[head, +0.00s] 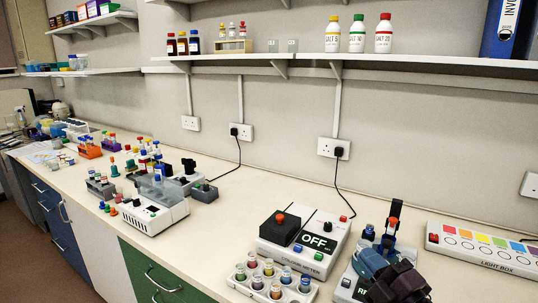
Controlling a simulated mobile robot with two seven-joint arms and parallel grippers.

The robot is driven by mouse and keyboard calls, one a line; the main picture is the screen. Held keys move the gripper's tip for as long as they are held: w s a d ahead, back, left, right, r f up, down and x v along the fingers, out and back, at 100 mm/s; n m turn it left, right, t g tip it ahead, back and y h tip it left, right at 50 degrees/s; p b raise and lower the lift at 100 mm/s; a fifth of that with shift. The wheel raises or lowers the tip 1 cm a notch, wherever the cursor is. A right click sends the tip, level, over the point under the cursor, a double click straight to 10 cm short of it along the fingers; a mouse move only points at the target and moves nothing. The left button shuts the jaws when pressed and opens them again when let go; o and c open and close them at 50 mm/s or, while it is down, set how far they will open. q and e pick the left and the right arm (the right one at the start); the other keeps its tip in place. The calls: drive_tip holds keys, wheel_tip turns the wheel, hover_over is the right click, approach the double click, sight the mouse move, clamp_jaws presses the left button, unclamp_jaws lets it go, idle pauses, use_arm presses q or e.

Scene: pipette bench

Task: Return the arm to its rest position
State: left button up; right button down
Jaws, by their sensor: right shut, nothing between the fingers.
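My right gripper (388,264) shows at the lower right of the head view, dark and blue, low over the front part of the bench. It is shut with nothing held. It partly hides a grey-white device (346,288) with a red button. A dark upright piece with an orange-red top (394,222) stands just behind the gripper; I cannot tell whether they touch. A small dark blue-capped vial (369,232) stands left of it. My left gripper is not in view.
The colorimeter (303,244) reading OFF and a rack of capped vials (271,287) stand left of the gripper. The light box (485,250) lies to the right. A white instrument (152,212) stands further left. Shelves (420,62) hang above; bare bench (225,232) lies between.

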drive_tip(key=s+d+f+m+g+h, duration=0.2)
drive_tip(key=s+d+f+m+h, duration=0.1)
drive_tip(key=s+f+m+h, duration=0.1)
drive_tip(key=s+d+f+m+g+h, duration=0.2)
drive_tip(key=s+d+f+m+h, duration=0.1)
drive_tip(key=f+m+h, duration=0.1)
drive_tip(key=s+d+f+m+g+h, duration=0.2)
drive_tip(key=s+d+f+m+h, duration=0.1)
drive_tip(key=f+m, duration=0.3)
drive_tip(key=shift+s+m+g+h, duration=0.4)
drive_tip(key=shift+s+m+h, duration=0.2)
drive_tip(key=shift+s+m, duration=0.35)
drive_tip(key=s+f+m+g+y, duration=0.1)
drive_tip(key=s+f+m+g, duration=0.2)
drive_tip(key=s, duration=0.5)
drive_tip(key=s+f+m+g+y, duration=0.1)
drive_tip(key=s+f+m+g, duration=0.1)
drive_tip(key=s+f+g, duration=0.45)
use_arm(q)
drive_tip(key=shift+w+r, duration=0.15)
use_arm(e)
drive_tip(key=w+a+f+n+t, duration=0.1)
drive_tip(key=w+f+t, duration=0.5)
drive_tip(key=t, duration=0.3)
drive_tip(key=shift+f, duration=0.75)
